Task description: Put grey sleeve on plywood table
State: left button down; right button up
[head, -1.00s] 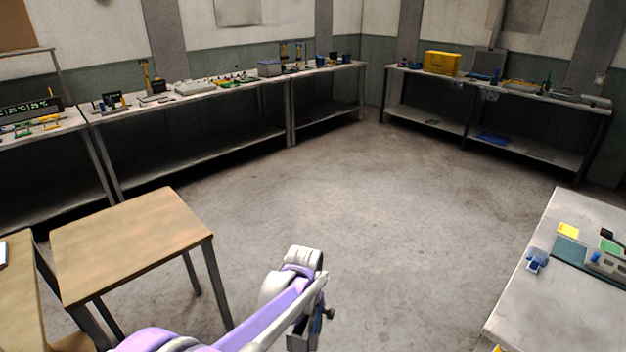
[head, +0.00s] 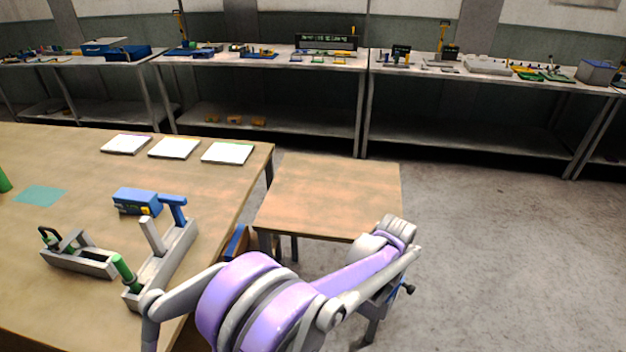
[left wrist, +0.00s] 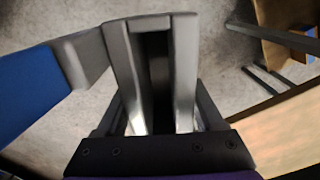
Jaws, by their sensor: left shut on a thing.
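My left gripper (left wrist: 155,75) is shut on a grey channel-like piece, which looks like the grey sleeve (left wrist: 182,70) seen close up in the left wrist view. A blue slab with a grey end is at the left of that view; I cannot tell whether it belongs to the piece. In the head view my left gripper (head: 376,300) hangs low before the front right of the small plywood table (head: 325,190), apart from it. My forearm hides most of the gripper and what it holds. The small table's top is bare. My right gripper is out of view.
A larger wooden table (head: 85,175) on the left carries white pads (head: 173,148), a blue device (head: 137,201), a teal sheet (head: 40,196) and grey fixtures (head: 165,262). Cluttered workbenches (head: 270,60) line the wall. Clear concrete floor lies right.

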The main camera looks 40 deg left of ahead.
aim_at(335, 194)
jog(key=i+j, duration=0.35)
jog(key=i+j+u, duration=0.15)
jog(key=i+j, duration=0.2)
jog(key=i, duration=0.2)
jog(key=i+j+z, duration=0.1)
jog(key=i+j, duration=0.15)
jog(key=j, duration=0.15)
jog(key=i+j+z, duration=0.15)
jog(key=j, duration=0.25)
jog(key=i, duration=0.05)
